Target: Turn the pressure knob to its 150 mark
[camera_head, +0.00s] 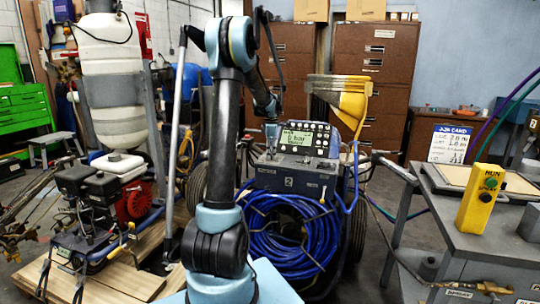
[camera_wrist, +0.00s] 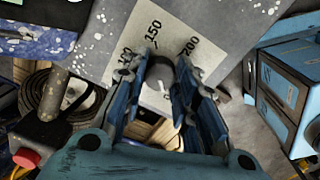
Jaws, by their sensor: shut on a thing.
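The pressure knob (camera_wrist: 160,72) is a grey round knob in the wrist view, partly hidden by my fingers. Beside it is a pale scale plate (camera_wrist: 165,32) with the marks 100, 150 and 200; 150 is in the middle, 100 to the left and 200 to the right. My gripper (camera_wrist: 160,82) has its two blue fingers closed on the knob's sides. I cannot clearly make out where the knob's pointer stands. In the head view my gripper (camera_head: 271,131) is at the left of the striper's control panel (camera_head: 320,160); the knob is hidden there.
A lit display (camera_head: 297,138) sits just right of my gripper. In the wrist view, a red button (camera_wrist: 26,158) and a grey cylindrical post (camera_wrist: 54,92) are at left, and a blue box (camera_wrist: 285,85) at right. Coiled blue hose (camera_head: 290,235) hangs below the panel.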

